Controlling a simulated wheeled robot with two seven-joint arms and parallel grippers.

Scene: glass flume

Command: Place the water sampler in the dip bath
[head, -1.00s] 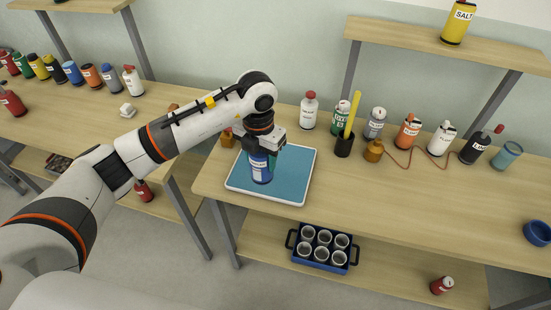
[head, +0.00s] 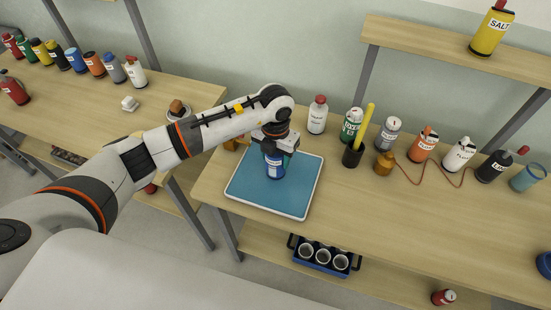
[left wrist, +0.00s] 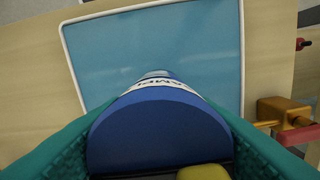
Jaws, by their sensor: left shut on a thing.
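The water sampler (head: 275,168) is a blue cylinder with a white label band. My left gripper (head: 274,148) is shut on its top and holds it about upright over the far part of a blue, white-rimmed tray (head: 252,203), which looks like the dip bath. I cannot tell whether the sampler's bottom touches the blue surface. In the left wrist view the sampler (left wrist: 160,138) fills the space between the green fingers, with part of its lettering showing, and the tray (left wrist: 150,50) lies beyond it. My right gripper is not in view.
Behind the tray stand a white bottle (head: 317,115), a green can (head: 350,125) and a dark cup (head: 353,155) holding a yellow rod. A brass fitting (head: 384,163) with an orange cord is to the right. Bare table lies right of the tray.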

